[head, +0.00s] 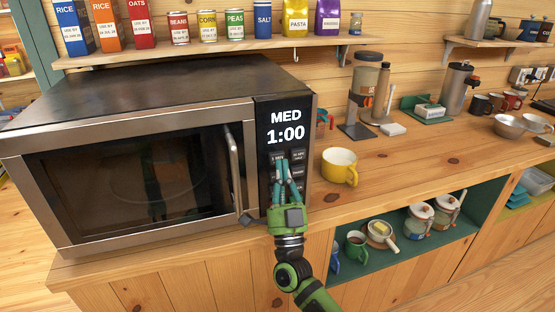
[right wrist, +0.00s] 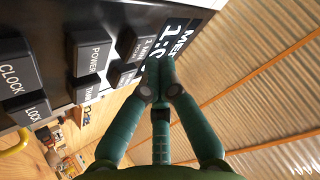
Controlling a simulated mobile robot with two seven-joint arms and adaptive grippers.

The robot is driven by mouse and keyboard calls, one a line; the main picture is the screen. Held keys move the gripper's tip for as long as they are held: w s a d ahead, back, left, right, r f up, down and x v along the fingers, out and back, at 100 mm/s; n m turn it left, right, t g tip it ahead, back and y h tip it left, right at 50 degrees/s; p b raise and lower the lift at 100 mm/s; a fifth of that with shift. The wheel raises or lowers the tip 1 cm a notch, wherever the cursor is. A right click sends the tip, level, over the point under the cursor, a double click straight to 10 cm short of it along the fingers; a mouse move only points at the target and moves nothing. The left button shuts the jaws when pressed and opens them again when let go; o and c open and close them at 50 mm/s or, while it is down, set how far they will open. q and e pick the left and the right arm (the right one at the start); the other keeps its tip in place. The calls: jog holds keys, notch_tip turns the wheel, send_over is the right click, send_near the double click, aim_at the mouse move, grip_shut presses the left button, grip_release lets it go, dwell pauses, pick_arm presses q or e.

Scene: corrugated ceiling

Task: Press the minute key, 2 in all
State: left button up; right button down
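The microwave (head: 150,105) stands on the counter at the left, door shut, with "MED" and "1:00" on its display (head: 286,127). The minute key (head: 277,155) is at the upper left of the keypad, just under the display. In the right wrist view a key with a "MIN" label (right wrist: 136,46) lies just left of my fingertips. My right gripper (head: 284,164) points up at the keypad, its fingers drawn together and empty. Its tips are at the top keys and hide part of the keypad; I cannot tell whether they touch. My left gripper is out of view.
The door handle (head: 234,163) stands out just left of the keypad. A yellow mug (head: 340,167) is on the counter close right of the microwave. A shelf (head: 215,47) with cans and boxes runs above. The POWER key (right wrist: 91,56) is near the minute key.

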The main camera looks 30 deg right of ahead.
jog(key=shift+w, duration=0.3)
jog(key=shift+w+d, duration=0.1)
jog(key=shift+w, duration=0.05)
dwell(0.4)
jog(key=shift+d+r, duration=0.2)
jog(key=shift+r, duration=0.25)
dwell(0.7)
jog(key=shift+a+f, duration=0.2)
jog(key=shift+f, duration=0.15)
jog(key=shift+s, duration=0.3)
